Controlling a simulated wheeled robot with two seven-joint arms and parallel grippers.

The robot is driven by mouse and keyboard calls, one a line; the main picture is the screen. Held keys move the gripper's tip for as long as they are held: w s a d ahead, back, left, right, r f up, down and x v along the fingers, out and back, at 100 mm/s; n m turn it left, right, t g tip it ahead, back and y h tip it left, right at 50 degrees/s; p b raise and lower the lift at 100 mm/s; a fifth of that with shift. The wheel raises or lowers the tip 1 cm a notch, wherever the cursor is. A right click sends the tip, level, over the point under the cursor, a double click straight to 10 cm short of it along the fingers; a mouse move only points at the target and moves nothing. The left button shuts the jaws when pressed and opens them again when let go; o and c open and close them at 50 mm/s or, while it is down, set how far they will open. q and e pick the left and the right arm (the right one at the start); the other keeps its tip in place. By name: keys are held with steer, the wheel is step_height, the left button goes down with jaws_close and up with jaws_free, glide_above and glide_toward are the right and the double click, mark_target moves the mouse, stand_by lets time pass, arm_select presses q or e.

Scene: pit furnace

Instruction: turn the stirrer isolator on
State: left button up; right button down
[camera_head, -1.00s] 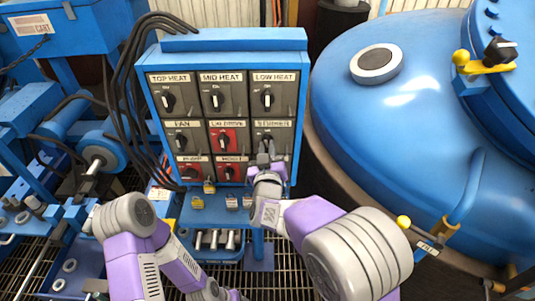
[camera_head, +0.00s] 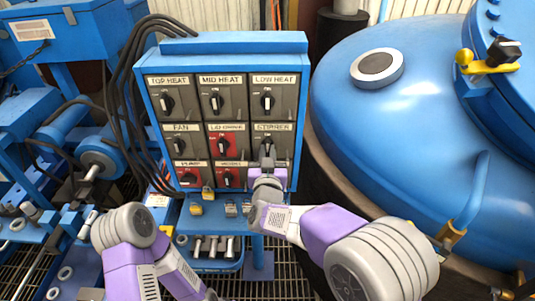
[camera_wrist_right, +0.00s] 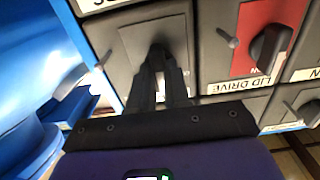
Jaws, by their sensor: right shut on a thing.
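The stirrer isolator is the grey panel labelled STIRRER (camera_head: 286,143), at the right of the middle row on the blue switch cabinet (camera_head: 235,45). Its black knob is mostly hidden behind my right gripper (camera_head: 268,160). In the right wrist view, the two dark fingers of my right gripper (camera_wrist_right: 160,72) are closed on the stirrer knob (camera_wrist_right: 157,50) against its grey plate. The knob's exact angle is hard to read. My left arm is low at the left in the head view, with its gripper out of the picture.
The red lid drive switch (camera_head: 224,145) is left of the stirrer switch, with low heat (camera_head: 267,100) above. The bottom-right switch is mostly covered by my gripper. Padlocks (camera_head: 208,190) lie on the shelf below. The large blue furnace vessel (camera_head: 420,120) stands close on the right.

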steer(key=c, duration=1.1)
jaws_free()
steer(key=shift+s+p, duration=0.75)
steer(key=shift+s, duration=3.05)
